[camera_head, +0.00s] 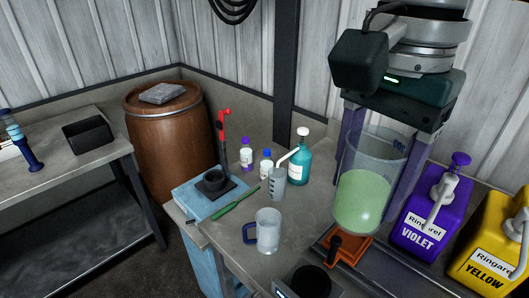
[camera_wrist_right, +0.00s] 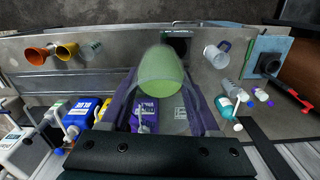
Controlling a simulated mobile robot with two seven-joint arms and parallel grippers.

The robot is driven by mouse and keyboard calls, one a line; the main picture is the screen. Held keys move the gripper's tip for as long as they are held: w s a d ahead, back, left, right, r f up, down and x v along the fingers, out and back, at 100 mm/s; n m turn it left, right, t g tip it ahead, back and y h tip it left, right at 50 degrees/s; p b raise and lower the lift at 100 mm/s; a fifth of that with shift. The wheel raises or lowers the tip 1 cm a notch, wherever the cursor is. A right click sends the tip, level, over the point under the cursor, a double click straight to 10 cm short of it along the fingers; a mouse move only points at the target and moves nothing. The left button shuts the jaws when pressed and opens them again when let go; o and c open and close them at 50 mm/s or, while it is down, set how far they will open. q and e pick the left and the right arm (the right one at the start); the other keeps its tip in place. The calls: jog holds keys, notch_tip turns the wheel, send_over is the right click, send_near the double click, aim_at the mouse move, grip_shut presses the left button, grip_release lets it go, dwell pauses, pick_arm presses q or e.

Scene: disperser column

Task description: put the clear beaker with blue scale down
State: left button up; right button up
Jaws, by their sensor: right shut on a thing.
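The clear beaker with blue scale (camera_head: 378,152) is upright, with pale green contents in its lower part. It also shows in the wrist view (camera_wrist_right: 162,72). My right gripper (camera_head: 372,178) is shut on it, with a purple finger on each side; the fingers also show in the wrist view (camera_wrist_right: 163,108). The beaker's base is in front of an orange plate (camera_head: 352,250) on the bench; I cannot tell whether it touches anything below. My left gripper is not in view.
The bench (camera_head: 312,215) has some bare room left of the beaker. A clear jug with a blue handle (camera_head: 268,230) and a small measuring cup (camera_head: 278,184) stand there. Violet (camera_head: 428,222) and yellow (camera_head: 490,255) containers stand close on the right.

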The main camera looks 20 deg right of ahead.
jog(key=w+d+f+m+b, duration=0.2)
jog(key=w+f+m+b, duration=0.3)
jog(key=f+m+b, duration=0.95)
jog(key=m+b, duration=1.4)
jog(key=b, duration=0.1)
send_over(310, 290)
notch_tip(310, 290, down, 3)
notch_tip(310, 290, down, 20)
jog(key=b, duration=0.3)
jog(key=shift+r, duration=0.2)
